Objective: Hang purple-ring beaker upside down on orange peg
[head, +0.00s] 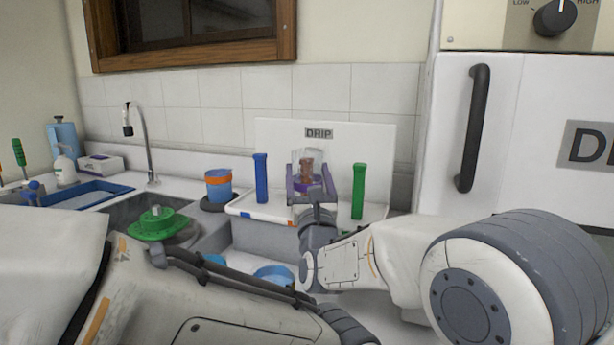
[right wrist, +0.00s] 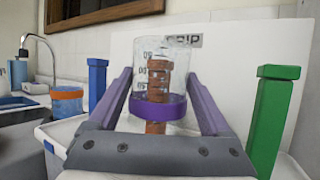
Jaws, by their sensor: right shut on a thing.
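The purple-ring beaker (head: 318,170) is clear glass and stands upright in line, with its purple ring (right wrist: 158,108) at the lower end. My right gripper (head: 312,185) is shut on it, one purple-grey finger on each side. The orange peg (right wrist: 155,128) is brownish orange and ribbed. It shows through the glass and also below the ring, so the beaker appears to be around it; how far it is seated I cannot tell. My left gripper is out of view; only its arm crosses the lower head view.
A blue peg (head: 261,178) and a green peg (head: 358,190) stand on either side on the white drip rack (head: 270,140). An orange-and-blue cup (head: 218,185) stands left of the rack. A sink with a tap (head: 150,150) lies further left.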

